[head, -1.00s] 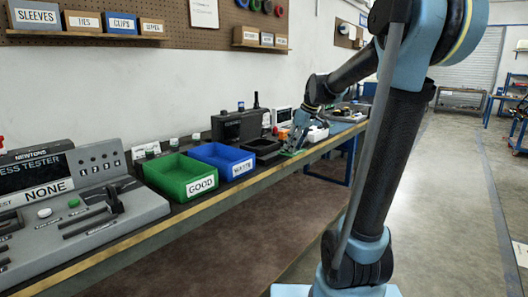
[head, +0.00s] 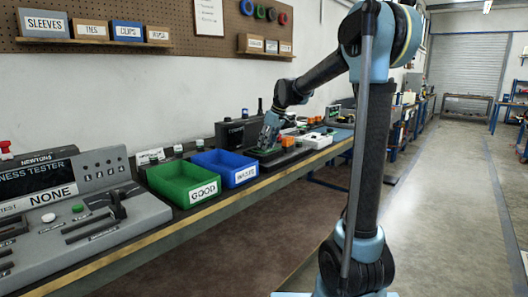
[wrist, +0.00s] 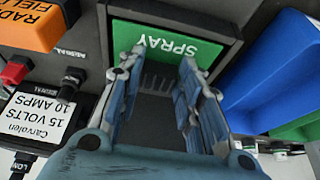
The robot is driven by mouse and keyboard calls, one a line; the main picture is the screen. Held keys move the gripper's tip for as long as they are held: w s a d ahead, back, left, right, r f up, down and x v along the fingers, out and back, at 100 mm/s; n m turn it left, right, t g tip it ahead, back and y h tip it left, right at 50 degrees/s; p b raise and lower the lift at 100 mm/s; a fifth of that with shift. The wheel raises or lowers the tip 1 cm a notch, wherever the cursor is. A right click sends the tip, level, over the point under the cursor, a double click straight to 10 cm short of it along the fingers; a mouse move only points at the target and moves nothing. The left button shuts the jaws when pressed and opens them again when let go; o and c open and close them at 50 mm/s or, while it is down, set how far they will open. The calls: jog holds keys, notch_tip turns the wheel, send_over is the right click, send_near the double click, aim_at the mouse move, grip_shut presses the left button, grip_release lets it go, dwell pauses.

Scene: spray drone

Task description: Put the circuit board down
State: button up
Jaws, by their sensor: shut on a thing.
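The circuit board is green with a white SPRAY label, upside down in the wrist view (wrist: 165,42). My gripper (wrist: 158,72) is shut on its near edge, with one blue finger on each side. The board lies over or in a black tray-like recess (wrist: 222,22); I cannot tell whether it touches the bottom. In the head view my gripper (head: 268,141) is low over the bench, right of the blue WASTE bin (head: 240,177), and hides most of the board.
The green GOOD bin (head: 181,195) stands left of the WASTE bin. An orange block labelled RADIO FIELD (wrist: 35,22) is close beside the tray. A black supply unit labelled 15 VOLTS 10 AMPS (wrist: 38,115) stands behind. Tester (head: 75,215) at far left.

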jog(key=shift+w+a+f, duration=0.1)
jog(key=shift+w+a, duration=0.35)
jog(key=shift+a, duration=0.15)
jog(key=shift+f, duration=1.65)
jog(key=shift+f, duration=0.1)
jog(key=o, duration=1.1)
jog(key=shift+d, duration=0.1)
jog(key=v, duration=1.2)
